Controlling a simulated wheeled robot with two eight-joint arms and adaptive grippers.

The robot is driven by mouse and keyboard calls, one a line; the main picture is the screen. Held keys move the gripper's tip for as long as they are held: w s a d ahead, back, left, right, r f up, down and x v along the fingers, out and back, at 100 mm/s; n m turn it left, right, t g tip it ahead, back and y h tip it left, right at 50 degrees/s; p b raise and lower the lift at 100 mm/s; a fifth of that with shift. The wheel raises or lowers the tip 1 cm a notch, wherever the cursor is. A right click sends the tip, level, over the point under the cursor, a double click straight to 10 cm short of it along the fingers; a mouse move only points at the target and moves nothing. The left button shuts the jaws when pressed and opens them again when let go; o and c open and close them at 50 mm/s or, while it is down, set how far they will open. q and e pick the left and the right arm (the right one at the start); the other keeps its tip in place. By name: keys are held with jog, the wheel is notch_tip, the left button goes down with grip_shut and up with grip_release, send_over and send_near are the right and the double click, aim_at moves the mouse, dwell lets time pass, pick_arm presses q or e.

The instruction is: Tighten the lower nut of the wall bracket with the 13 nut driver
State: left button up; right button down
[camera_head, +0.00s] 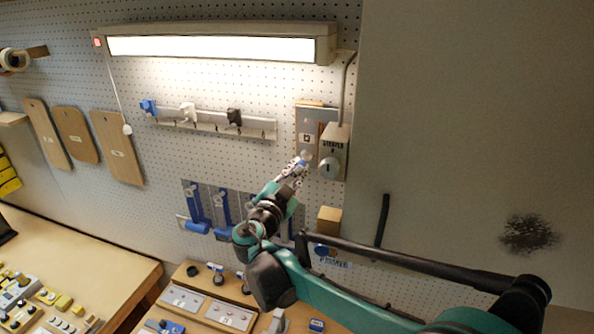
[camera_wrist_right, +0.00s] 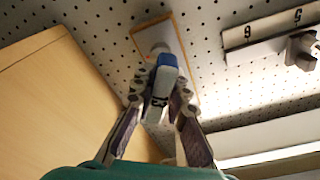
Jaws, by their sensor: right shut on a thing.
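My right gripper (camera_head: 299,168) is raised to the pegboard and shut on a tool with a blue and grey handle, which I take as the nut driver (camera_wrist_right: 163,85). The tool points at the lower part of a wood-edged plate, apparently the wall bracket (camera_head: 309,118); the plate also shows in the right wrist view (camera_wrist_right: 181,62). A pale round part (camera_wrist_right: 160,49) lies at the tool's far end. I cannot tell whether the driver sits on the lower nut. My left gripper is not in view.
A grey box (camera_head: 333,158) stands right beside the bracket, with a large grey cabinet panel (camera_head: 450,130) further right. Blue-handled tools (camera_head: 196,208) hang on a grey rack below left. A lit lamp (camera_head: 210,48) and a hook rail (camera_head: 215,124) are above. Benches with parts lie below.

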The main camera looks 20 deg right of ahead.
jog(key=shift+m, duration=1.5)
jog(key=shift+m+g, duration=0.3)
jog(key=shift+m, duration=1.2)
jog(key=m, duration=0.2)
jog(key=shift+m+g, duration=0.3)
jog(key=shift+m, duration=0.1)
